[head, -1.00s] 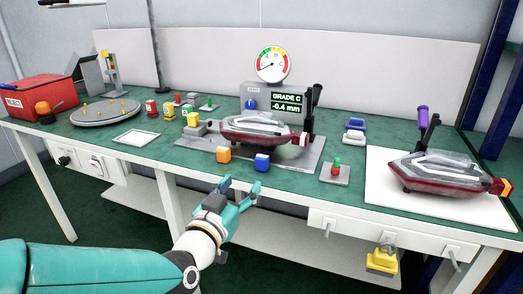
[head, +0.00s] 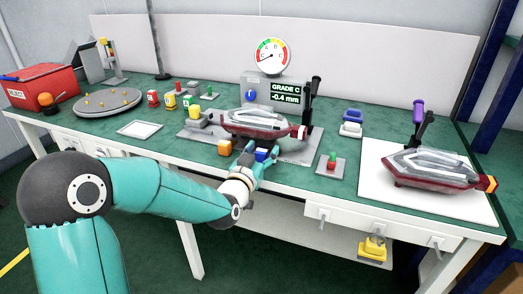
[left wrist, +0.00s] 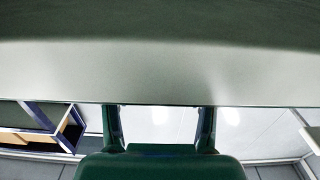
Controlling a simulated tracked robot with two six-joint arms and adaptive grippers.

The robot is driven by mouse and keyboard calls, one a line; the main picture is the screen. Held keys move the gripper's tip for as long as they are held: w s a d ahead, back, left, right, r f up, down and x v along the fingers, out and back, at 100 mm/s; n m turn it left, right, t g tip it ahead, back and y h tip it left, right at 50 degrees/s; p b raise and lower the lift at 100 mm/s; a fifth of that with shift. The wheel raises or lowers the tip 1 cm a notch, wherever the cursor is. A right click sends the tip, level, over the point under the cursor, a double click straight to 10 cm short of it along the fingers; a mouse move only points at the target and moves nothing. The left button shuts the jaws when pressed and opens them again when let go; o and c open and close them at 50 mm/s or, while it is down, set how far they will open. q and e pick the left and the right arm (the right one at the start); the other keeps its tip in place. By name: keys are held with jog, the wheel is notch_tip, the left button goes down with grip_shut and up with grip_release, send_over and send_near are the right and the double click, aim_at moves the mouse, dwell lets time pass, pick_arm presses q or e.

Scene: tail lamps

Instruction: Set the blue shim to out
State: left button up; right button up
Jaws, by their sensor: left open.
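The blue shim, a small blue block (head: 262,154), sits at the front edge of the grey fixture plate, below the red and clear tail lamp (head: 255,122). My left gripper (head: 258,160) is at this block, its fingers open around or just in front of it and partly hiding it; I cannot tell if they touch. In the left wrist view my open fingers (left wrist: 160,125) show at the bottom, and no blue block can be made out between them. My right gripper is not in view.
A small plate with a red and green knob (head: 331,162) is to the right. A second lamp (head: 430,167) lies on a white mat (head: 385,203). A display (head: 287,92) reads GRADE C, -0.4 mm. Blue and white pieces (head: 351,123) lie behind.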

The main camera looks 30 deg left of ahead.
pick_arm(q)
jog(key=shift+w, duration=0.1)
grip_shut()
dwell(0.3)
